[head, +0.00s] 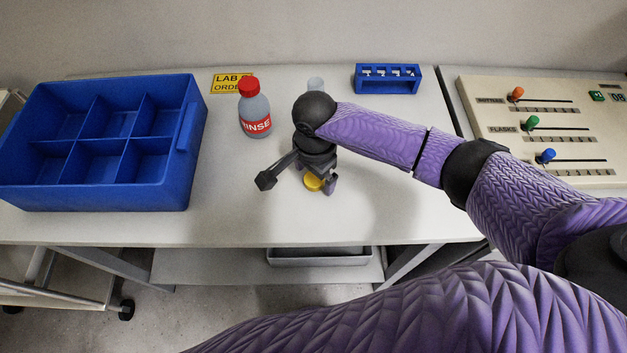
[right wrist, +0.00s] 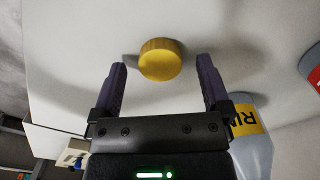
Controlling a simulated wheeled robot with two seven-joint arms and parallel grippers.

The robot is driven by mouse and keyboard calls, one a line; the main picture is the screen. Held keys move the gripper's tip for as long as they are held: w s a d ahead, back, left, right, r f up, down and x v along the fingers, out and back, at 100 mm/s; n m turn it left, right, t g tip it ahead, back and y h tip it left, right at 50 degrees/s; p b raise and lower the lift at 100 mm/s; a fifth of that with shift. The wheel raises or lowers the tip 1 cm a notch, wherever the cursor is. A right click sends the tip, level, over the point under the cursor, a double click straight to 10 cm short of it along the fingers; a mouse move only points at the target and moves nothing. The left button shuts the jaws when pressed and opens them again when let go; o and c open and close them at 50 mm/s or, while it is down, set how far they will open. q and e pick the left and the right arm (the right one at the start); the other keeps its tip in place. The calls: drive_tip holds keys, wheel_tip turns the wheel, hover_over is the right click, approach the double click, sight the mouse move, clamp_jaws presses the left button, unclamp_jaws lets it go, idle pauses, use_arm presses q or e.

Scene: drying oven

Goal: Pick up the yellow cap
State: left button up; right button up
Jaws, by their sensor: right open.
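The yellow cap (head: 312,183) lies on the white table, partly hidden by my right gripper in the head view. In the right wrist view the yellow cap (right wrist: 160,60) is a short ribbed disc, just ahead of the fingertips and roughly centred between them. My right gripper (head: 316,186) is over the cap, pointing down; its two fingers stand apart in the right wrist view (right wrist: 161,68). The gripper is open and empty. My left gripper is not in view.
A rinse bottle (head: 256,112) with a red top stands left of the gripper. A blue divided crate (head: 187,150) fills the table's left. A slider panel (head: 550,182) is at right. The table front is clear.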

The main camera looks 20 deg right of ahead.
drive_tip(key=shift+f, duration=0.4)
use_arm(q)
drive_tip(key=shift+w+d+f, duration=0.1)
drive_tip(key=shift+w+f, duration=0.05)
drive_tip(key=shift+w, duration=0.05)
use_arm(e)
drive_tip(key=shift+r, duration=0.1)
